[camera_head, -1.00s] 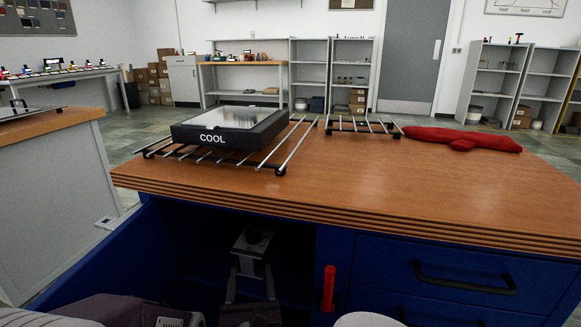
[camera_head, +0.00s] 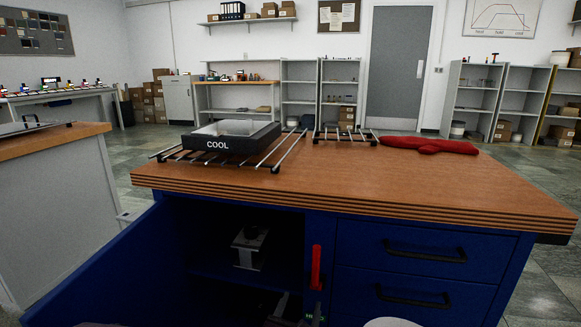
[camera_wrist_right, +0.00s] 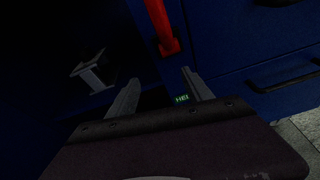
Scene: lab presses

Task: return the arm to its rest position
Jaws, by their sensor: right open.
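My right gripper (camera_head: 298,304) is low at the bottom edge of the head view, in front of the blue cabinet. Its two fingers are apart with nothing between them, and they also show in the right wrist view (camera_wrist_right: 160,88). A grey metal piece (camera_head: 249,248) stands inside the dark open cabinet, to the left of the gripper and apart from it; the right wrist view shows it too (camera_wrist_right: 92,72). My left gripper is in neither view.
A red handle (camera_head: 316,268) stands upright at the cabinet's opening, close to the gripper. Drawers with black handles (camera_head: 425,252) are to the right. On the wooden worktop (camera_head: 350,185) are a black COOL tray (camera_head: 217,143) on a rack and a red cloth (camera_head: 428,145).

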